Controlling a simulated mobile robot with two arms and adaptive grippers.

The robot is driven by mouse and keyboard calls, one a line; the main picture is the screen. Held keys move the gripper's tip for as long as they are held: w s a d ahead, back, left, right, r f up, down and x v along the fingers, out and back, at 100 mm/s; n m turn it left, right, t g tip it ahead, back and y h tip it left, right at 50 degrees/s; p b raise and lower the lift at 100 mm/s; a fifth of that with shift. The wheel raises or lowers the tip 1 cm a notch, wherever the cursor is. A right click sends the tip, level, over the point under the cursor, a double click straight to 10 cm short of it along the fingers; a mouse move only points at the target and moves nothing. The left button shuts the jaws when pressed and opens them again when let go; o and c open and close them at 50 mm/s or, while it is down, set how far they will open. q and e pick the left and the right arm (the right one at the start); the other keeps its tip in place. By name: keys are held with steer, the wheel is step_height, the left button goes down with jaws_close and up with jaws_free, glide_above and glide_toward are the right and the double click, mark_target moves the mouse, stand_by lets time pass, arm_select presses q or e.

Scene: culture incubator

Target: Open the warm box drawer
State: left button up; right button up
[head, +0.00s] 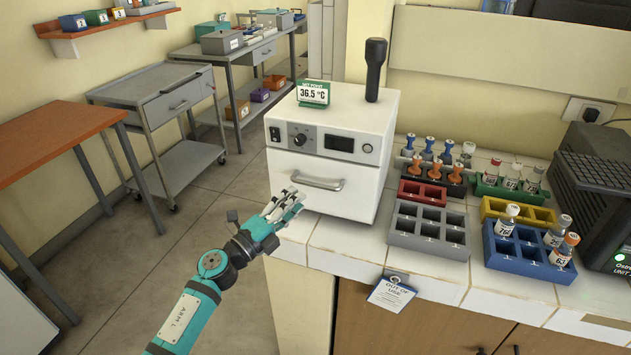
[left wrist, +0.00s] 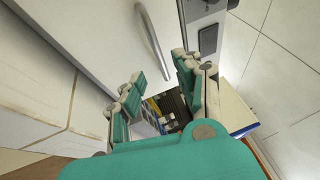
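The warm box (head: 371,117) is a white cabinet on the tiled counter, with a dark display and knob on its upper front. Its drawer (head: 335,203) is shut flush, with a curved metal handle (head: 318,184) across the front. My left gripper (head: 290,199) is just in front of the drawer, at the lower left of the handle. In the left wrist view the left gripper (left wrist: 160,80) has its fingers apart and nothing between them. The handle (left wrist: 151,40) shows beyond the fingertips, not gripped. My right gripper is not in view.
A 36.5 °C sign (head: 313,94) and a dark upright object (head: 375,69) stand on the box.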

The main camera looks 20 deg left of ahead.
mark_target(315, 186)
arm_select(q)
steer(key=x, duration=0.7)
steer(key=shift+w+d, duration=0.15)
steer(key=shift+w, duration=0.15)
steer(key=shift+c, duration=0.4)
jaws_close()
